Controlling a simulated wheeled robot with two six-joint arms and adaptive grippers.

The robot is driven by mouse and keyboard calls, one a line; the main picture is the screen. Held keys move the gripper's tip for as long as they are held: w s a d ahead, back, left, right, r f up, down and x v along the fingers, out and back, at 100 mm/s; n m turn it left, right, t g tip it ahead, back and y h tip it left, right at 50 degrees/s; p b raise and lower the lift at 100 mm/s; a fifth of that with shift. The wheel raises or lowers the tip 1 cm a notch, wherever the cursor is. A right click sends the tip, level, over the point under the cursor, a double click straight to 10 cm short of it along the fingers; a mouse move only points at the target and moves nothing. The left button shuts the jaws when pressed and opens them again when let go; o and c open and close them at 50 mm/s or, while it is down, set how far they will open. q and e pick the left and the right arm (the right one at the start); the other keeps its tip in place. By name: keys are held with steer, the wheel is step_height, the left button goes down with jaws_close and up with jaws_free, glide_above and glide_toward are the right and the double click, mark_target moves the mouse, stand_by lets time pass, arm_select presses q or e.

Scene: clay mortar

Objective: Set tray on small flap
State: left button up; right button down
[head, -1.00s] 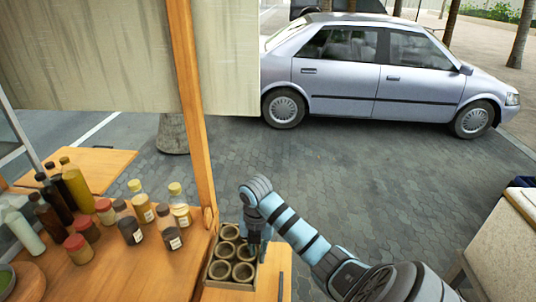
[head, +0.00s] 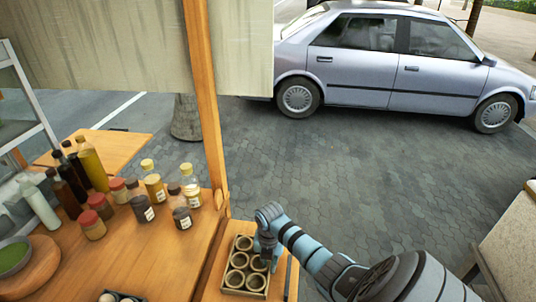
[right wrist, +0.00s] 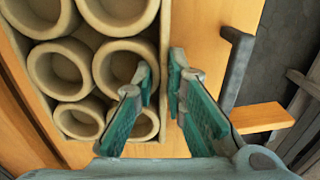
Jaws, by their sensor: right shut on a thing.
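A small square tray (head: 245,294) holds several round clay cups (head: 237,260). It appears to rest on the small wooden flap (head: 281,262) at the right end of the counter. My right gripper (head: 266,256) is at the tray's right side. In the right wrist view, the gripper (right wrist: 164,74) is shut on the tray's side wall (right wrist: 166,30), with one finger inside beside a cup and one outside. Bare flap (right wrist: 204,50) shows right of the tray. Whether the tray's underside is fully flat on it is hidden. My left gripper is out of view.
The wooden counter (head: 150,250) left of the flap bears bottles and jars (head: 140,208) and a green-filled bowl (head: 15,257). A wooden post (head: 208,110) rises just behind the flap. A dark handle (head: 288,278) lies along the flap's right side. Open paving lies beyond.

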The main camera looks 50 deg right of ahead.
steer(key=c, duration=1.6)
jaws_free()
steer(key=shift+w, duration=0.1)
steer(key=shift+c, duration=0.2)
steer(key=shift+r, duration=0.15)
step_height(320, 180, up, 12)
steer(key=p, duration=0.1)
steer(key=shift+p, duration=0.35)
steer(key=shift+a, duration=0.1)
